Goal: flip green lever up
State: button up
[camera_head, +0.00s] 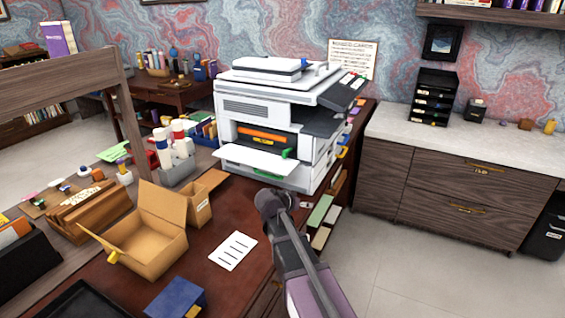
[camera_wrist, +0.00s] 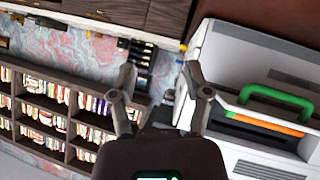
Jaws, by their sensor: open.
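The green lever (camera_head: 290,153) is on the front of the white printer (camera_head: 247,108), at the right of its front opening. In the wrist view the green lever (camera_wrist: 276,96) shows as a bent green handle at the right, beside an orange bar (camera_wrist: 262,121). My gripper (camera_wrist: 160,74) is open and empty, with its two fingers apart. It is left of the lever in that view and does not touch it. In the head view my arm reaches up from the bottom to just in front of the printer; the fingers are hard to make out there.
The printer's white tray (camera_head: 256,160) sticks out at the front. An open cardboard box (camera_head: 150,252), a sheet of paper (camera_head: 233,251) and a blue box (camera_head: 176,297) lie on the desk. Bottles (camera_head: 180,140) stand left of the printer. A cabinet (camera_head: 455,190) stands at the right.

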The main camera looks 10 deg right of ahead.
aim_at(284, 154)
jog(key=w+a+r+t+b, duration=0.2)
jog(key=w+a+t, duration=0.2)
jog(key=w+a, duration=0.1)
jog(key=w+a+r+t+h+b, duration=0.1)
jog(key=w+a+r+t+b, duration=0.1)
jog(key=w+a, duration=0.3)
jog(key=w+r+t, duration=0.1)
jog(key=w, duration=0.2)
jog(key=shift+a+r+m+t+h, duration=0.3)
jog(key=shift+a+r+m+t, duration=0.05)
jog(key=shift+m+t, duration=0.05)
jog(key=shift+w, duration=0.1)
jog(key=x, duration=1.3)
jog(key=shift+w+d, duration=0.25)
